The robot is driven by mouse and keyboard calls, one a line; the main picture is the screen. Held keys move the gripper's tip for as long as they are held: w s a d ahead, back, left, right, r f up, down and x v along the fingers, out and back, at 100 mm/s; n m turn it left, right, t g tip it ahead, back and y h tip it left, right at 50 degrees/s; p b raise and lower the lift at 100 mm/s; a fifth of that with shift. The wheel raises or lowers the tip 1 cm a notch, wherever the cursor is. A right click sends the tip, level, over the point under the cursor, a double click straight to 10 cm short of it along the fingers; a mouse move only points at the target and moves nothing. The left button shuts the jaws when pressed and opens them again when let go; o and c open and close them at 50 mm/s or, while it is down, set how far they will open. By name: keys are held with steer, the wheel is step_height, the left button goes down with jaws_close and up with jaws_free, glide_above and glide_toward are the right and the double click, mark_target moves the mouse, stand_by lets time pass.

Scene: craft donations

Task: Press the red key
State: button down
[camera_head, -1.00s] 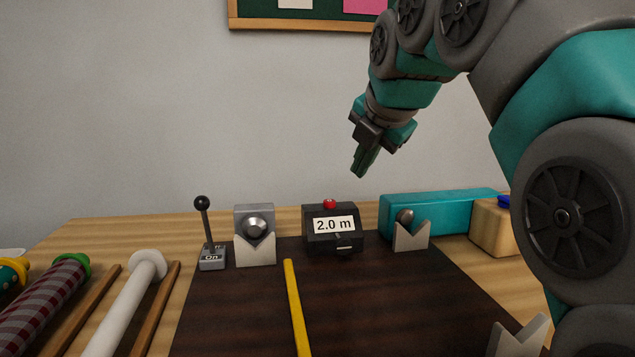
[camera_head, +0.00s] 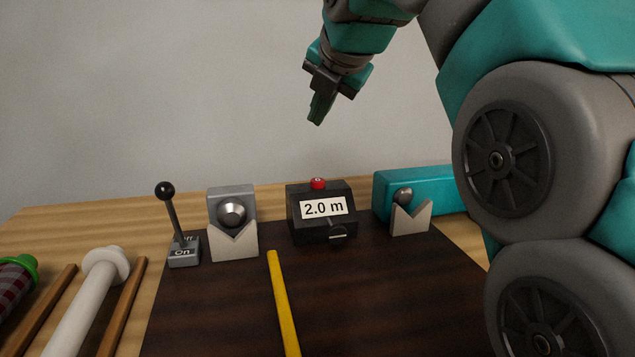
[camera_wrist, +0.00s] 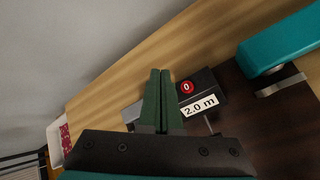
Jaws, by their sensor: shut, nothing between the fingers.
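The red key (camera_head: 317,184) sits on top of a black box (camera_head: 296,222) with a white "2.0 m" label, at the back of the dark mat. In the wrist view the red key (camera_wrist: 187,87) bears a "0" and lies just right of the fingertips. My gripper (camera_head: 315,122) is shut and empty. It hangs in the air above the box, apart from the key, with the fingers pointing down. In the wrist view my gripper (camera_wrist: 160,72) covers part of the box's left side.
A lever switch (camera_head: 173,215) showing "On" and a grey block with a metal knob (camera_head: 232,213) stand left of the box. A notched grey holder (camera_head: 410,217) and a teal bar (camera_head: 430,188) stand right. A yellow strip (camera_head: 283,300) lies in front.

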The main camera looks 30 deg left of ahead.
mark_target(318, 183)
step_height(318, 183, down, 8)
steer(key=b, duration=0.5)
steer(key=shift+f, duration=0.1)
stand_by(1.8)
steer(key=shift+f+b, duration=0.35)
steer(key=shift+b, duration=0.05)
steer(key=shift+f+b, duration=0.4)
steer(key=shift+f, duration=0.1)
stand_by(0.6)
steer(key=shift+r, duration=0.15)
steer(key=shift+r+p, duration=0.55)
steer(key=shift+r, duration=0.2)
steer(key=shift+r+p, duration=1.7)
steer(key=shift+r, duration=0.85)
